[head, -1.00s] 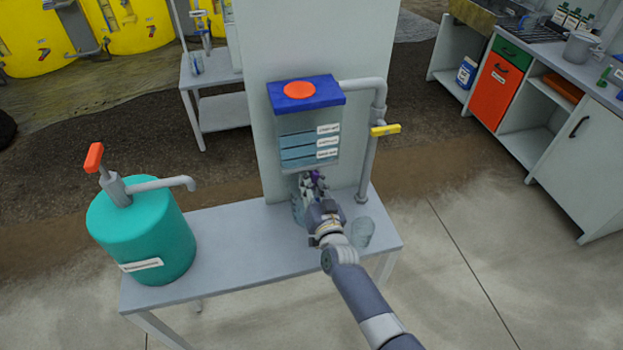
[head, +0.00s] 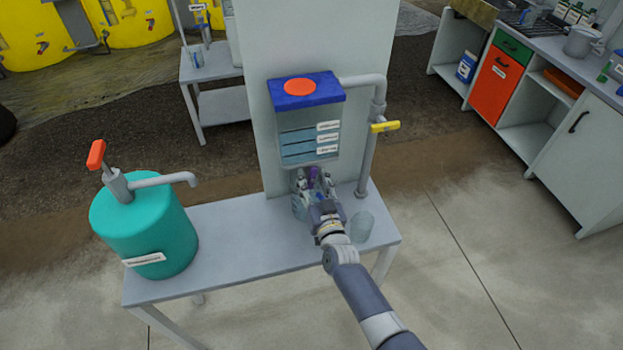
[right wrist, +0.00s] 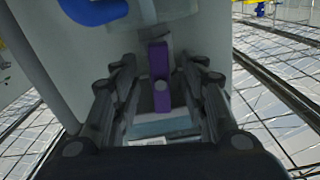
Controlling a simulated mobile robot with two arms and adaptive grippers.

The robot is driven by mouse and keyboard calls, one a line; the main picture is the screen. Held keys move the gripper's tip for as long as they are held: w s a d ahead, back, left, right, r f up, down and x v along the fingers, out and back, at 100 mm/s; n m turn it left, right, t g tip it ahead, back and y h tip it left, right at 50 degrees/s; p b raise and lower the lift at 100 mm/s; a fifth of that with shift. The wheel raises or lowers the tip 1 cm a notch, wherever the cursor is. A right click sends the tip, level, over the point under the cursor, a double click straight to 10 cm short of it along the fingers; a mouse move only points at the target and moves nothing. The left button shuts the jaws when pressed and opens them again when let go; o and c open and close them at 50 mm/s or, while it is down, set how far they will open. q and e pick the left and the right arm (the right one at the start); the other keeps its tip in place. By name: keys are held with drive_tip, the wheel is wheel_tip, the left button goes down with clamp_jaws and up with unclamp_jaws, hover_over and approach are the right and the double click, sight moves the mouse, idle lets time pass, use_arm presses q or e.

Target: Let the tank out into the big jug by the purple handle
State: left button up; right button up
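The tank (head: 307,140) has a blue lid with an orange cap, bluish contents and several white labels, and is mounted on a grey panel. The purple handle (head: 314,174) is under the tank and shows more clearly in the right wrist view (right wrist: 160,62). My right gripper (head: 315,183) is open, with its fingers spread on either side of the handle. A clear jug (head: 299,208) stands below the tank, partly hidden by my right gripper. I cannot tell whether liquid is flowing. My left gripper is not in view.
A smaller clear vessel (head: 362,227) stands right of my right wrist on the grey bench (head: 240,245). A teal canister (head: 145,235) with an orange-handled pump is at the left. A grey pipe with a yellow lever (head: 385,126) runs down beside the tank.

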sight(312, 180)
drive_tip(key=p+v, duration=0.2)
drive_tip(key=v, duration=0.1)
drive_tip(key=shift+s+r, duration=0.2)
drive_tip(key=shift+s, duration=0.15)
drive_tip(key=shift+p+v, duration=0.35)
drive_tip(key=shift+v, duration=0.75)
drive_tip(key=shift+d+f, duration=0.1)
drive_tip(key=shift+f, duration=0.05)
